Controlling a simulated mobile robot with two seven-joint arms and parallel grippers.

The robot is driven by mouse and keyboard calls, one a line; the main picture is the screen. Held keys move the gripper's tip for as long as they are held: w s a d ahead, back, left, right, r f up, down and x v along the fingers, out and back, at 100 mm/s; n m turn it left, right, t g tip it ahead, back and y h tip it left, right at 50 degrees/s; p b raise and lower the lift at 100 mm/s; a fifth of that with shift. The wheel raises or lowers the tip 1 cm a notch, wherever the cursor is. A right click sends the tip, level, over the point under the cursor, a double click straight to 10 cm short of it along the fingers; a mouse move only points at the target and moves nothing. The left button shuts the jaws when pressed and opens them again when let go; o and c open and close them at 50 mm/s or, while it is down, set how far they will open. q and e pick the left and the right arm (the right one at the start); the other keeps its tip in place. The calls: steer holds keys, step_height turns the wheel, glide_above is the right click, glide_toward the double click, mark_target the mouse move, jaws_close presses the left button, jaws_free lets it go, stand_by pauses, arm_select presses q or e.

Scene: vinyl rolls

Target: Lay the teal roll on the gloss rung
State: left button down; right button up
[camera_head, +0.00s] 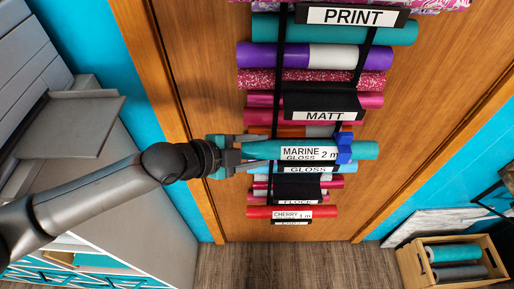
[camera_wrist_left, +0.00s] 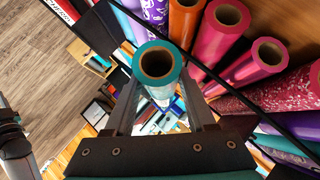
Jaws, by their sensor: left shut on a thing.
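The teal roll (camera_head: 262,150) is labelled "MARINE GLOSS 2 m" and has a blue clip (camera_head: 344,148) near its right end. My left gripper (camera_head: 232,153) is shut on its left end and holds it level across the front of the rack. In the left wrist view the open end of the teal roll (camera_wrist_left: 160,84) stands between the fingers of the left gripper (camera_wrist_left: 160,108). The gloss rung's sign (camera_head: 305,170) shows just below the roll, which covers part of that rung. I cannot tell whether they touch. The right gripper is out of view.
The rack hangs on a wooden door (camera_head: 205,90). The matt sign (camera_head: 324,116) is above, the flock sign (camera_head: 298,202) below, with a cherry roll (camera_head: 263,212) under it. A wooden crate (camera_head: 410,268) stands on the floor at the lower right.

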arm_select(q)
steer(key=shift+f, duration=0.25)
steer(key=shift+c, duration=0.7)
jaws_free()
steer(key=shift+f, duration=0.1)
steer(key=v, duration=1.5)
steer(key=shift+b, duration=0.45)
steer(key=shift+s, duration=0.1)
